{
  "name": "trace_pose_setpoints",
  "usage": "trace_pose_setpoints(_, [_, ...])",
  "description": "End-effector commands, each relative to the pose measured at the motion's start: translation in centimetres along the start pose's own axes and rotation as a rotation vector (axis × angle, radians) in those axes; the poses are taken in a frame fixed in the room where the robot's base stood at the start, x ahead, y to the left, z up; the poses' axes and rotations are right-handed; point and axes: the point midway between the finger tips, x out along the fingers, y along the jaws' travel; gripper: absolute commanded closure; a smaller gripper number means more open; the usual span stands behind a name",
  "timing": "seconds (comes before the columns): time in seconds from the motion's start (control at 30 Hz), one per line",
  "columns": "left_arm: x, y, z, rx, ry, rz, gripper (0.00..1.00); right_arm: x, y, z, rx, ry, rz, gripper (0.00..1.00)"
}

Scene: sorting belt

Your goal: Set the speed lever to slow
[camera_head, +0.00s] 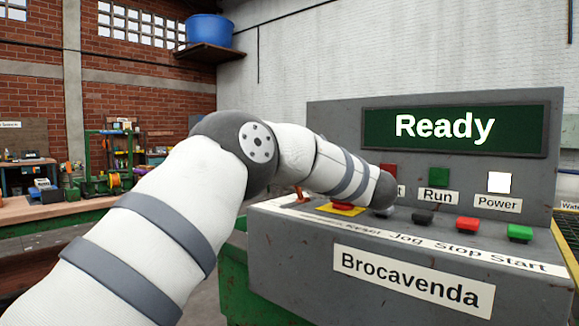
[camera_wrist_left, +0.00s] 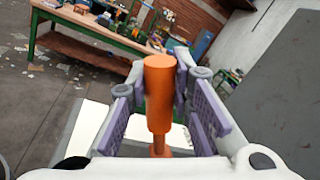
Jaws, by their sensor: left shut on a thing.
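An orange lever handle (camera_wrist_left: 158,95) stands in the middle of the left wrist view, with a thinner stem below it. My left gripper (camera_wrist_left: 168,72) has its purple-padded fingers on either side of the handle and is shut on it. In the head view my left arm reaches in from the left across the console (camera_head: 540,290), and its gripper is hidden behind the forearm. The console's display (camera_head: 450,128) reads "Ready". I cannot read the lever's setting, as no speed marks show. My right gripper is not in view.
The console front has a red button (camera_head: 468,223), a green button (camera_head: 519,232) and a black button (camera_head: 422,217), close to my left forearm. A yellow plate (camera_head: 341,209) is partly under the forearm. A workbench (camera_wrist_left: 90,38) stands beyond the gripper.

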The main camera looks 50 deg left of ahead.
Motion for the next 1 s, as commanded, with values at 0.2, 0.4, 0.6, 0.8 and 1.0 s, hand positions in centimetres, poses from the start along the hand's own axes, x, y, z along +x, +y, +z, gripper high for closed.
trace_pose_setpoints(0.2, [0.0,0.2,-0.3,0.003,0.003,0.005,0.59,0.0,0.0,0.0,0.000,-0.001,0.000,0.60])
trace_pose_setpoints(0.4, [0.0,0.1,-0.2,0.002,0.002,0.003,0.59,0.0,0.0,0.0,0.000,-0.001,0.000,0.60])
trace_pose_setpoints(0.6, [-2.3,0.0,-0.2,0.004,0.003,0.000,0.59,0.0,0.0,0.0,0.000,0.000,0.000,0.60])
trace_pose_setpoints(0.8, [-7.8,0.1,-0.2,0.003,0.003,0.000,0.59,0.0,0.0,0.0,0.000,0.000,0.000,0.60])
trace_pose_setpoints(1.0, [-11.4,0.1,-0.2,0.003,0.003,0.003,0.59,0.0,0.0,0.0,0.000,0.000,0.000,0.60])
